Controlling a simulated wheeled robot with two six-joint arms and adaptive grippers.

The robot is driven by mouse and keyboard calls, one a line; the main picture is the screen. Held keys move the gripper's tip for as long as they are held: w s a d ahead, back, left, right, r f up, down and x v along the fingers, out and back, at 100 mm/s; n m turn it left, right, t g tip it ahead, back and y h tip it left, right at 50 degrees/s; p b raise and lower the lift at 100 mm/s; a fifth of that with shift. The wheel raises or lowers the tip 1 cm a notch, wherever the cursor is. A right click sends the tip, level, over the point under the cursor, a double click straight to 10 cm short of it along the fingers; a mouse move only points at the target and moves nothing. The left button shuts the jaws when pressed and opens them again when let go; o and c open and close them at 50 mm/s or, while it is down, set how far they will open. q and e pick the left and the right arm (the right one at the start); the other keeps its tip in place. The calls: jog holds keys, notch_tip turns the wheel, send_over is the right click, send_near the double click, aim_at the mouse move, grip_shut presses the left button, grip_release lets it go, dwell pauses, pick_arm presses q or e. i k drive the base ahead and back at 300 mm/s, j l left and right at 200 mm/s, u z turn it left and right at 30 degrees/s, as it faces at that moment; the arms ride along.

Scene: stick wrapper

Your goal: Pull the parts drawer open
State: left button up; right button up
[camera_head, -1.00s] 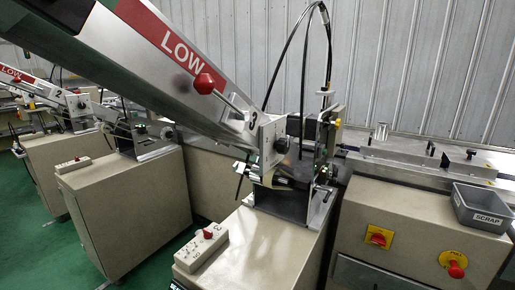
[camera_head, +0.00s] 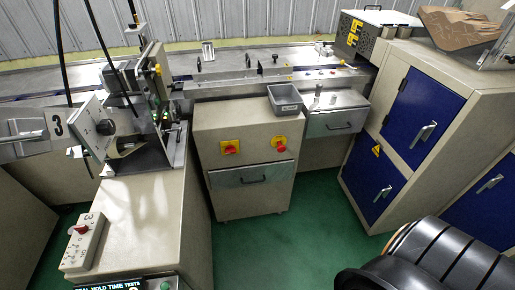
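A closed metal drawer front (camera_head: 252,174) with a dark bar handle is set in the beige cabinet in the middle of the view. A second metal drawer front (camera_head: 335,122) with a dark handle is further right, under the bench top. It also looks closed. I cannot tell from a label which one is the parts drawer. Neither of my grippers is in view, and nothing touches either handle.
A grey scrap bin (camera_head: 285,101) sits on the beige cabinet (camera_head: 240,123), above red-and-yellow switches. A wrapper machine (camera_head: 115,120) stands left, a blue-doored cabinet (camera_head: 421,112) right. A black ribbed object (camera_head: 430,262) fills the lower right. Green floor is clear before the drawers.

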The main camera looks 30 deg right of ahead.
aim_at(282, 170)
jog(key=z, duration=0.85)
